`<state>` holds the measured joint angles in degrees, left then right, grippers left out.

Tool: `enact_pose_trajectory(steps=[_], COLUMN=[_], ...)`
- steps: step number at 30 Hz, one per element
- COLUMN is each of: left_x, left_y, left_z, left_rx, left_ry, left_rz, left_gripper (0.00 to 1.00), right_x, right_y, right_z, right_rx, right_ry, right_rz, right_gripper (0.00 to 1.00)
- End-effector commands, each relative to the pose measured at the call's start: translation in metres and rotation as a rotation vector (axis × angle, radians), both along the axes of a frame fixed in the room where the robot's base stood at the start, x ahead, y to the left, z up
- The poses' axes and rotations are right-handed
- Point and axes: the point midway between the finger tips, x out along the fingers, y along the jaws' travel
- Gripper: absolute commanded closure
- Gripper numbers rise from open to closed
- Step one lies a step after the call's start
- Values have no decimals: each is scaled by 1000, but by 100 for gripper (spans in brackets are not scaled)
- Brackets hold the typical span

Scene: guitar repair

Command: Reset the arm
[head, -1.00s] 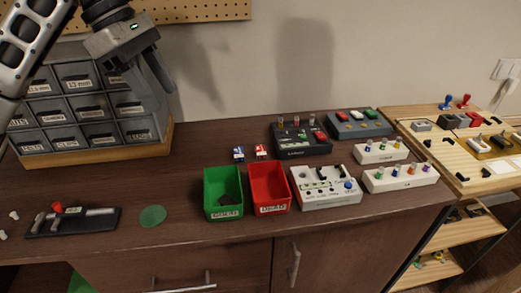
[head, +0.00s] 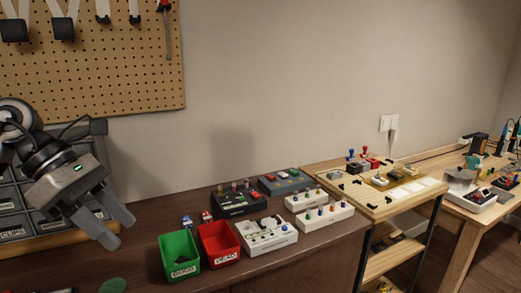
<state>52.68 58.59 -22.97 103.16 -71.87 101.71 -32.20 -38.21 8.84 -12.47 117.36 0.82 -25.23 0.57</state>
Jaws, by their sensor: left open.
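My left gripper (head: 116,229) is at the left of the head view, pointing down and to the right. Its two fingers are apart with nothing between them. It hangs in front of the grey drawer cabinet (head: 14,216) and hides part of it. My right gripper is not in the view.
A green bin (head: 163,248) and a red bin (head: 234,245) stand on the dark cabinet top, right of the gripper. Several test boxes, one a white box (head: 283,237), stand farther right. A pegboard (head: 110,75) hangs above; bare wall lies beside it.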

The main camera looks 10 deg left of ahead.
Motion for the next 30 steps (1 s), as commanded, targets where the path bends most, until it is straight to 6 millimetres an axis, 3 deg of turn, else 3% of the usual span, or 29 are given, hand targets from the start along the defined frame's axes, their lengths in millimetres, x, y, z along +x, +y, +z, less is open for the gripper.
enact_pose_trajectory(steps=[3,8,12,16,17,20,23,25,26,30], left_x=[-2,-7,-8,11,16,28,18,-2,-12,-64], left_y=[-38,-98,-147,-157,-154,-136,-118,-111,-109,-108], left_z=[-14,-27,-30,-46,-57,-112,-186,-234,-253,-320], left_rx=[-167,-497,-924,-1365,-1455,-1710,-1865,-1915,1852,1456], left_ry=[60,214,491,881,979,1318,1621,1788,-1784,-1585], left_rz=[-6,40,203,533,630,1005,1404,1659,-1697,-1660], left_gripper=[51,51,51,51,51,51,51,51,51,51], right_x=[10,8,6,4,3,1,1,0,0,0], right_y=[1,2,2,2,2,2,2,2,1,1], right_z=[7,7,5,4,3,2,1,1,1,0], right_rx=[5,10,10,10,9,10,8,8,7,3], right_ry=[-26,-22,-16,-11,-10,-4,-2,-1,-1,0], right_rz=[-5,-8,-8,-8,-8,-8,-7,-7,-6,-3], right_gripper=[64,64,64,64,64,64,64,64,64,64])
